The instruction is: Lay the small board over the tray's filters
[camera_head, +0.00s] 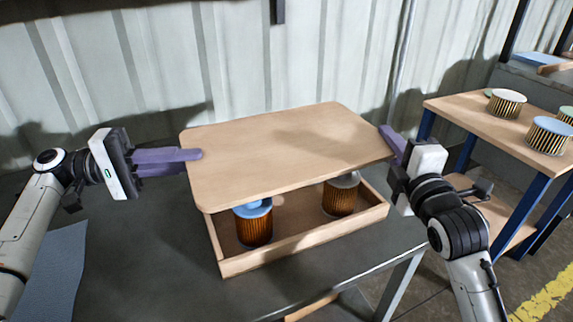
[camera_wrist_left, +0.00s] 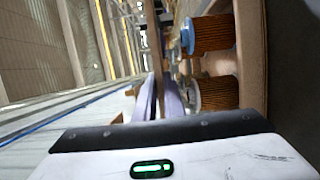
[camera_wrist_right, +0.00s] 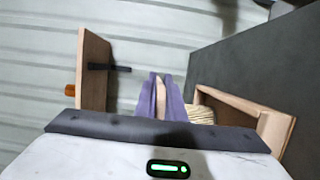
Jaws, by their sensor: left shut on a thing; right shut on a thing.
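The small board (camera_head: 285,150), a pale wooden panel with rounded corners, is held roughly level over the wooden tray (camera_head: 305,238). My left gripper (camera_head: 198,155) is shut on its left edge; my right gripper (camera_head: 388,134) is shut on its right edge. Under the board's front edge, an orange filter with a blue cap (camera_head: 254,226) and one with a grey cap (camera_head: 341,196) stand in the tray. Two filters show in the left wrist view (camera_wrist_left: 212,34) (camera_wrist_left: 216,93). The board hides the tray's back; I cannot tell whether it touches the filters.
The tray sits on a dark table (camera_head: 160,270). A corrugated wall (camera_head: 180,60) stands behind. A blue-grey sheet (camera_head: 55,275) lies at the left.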

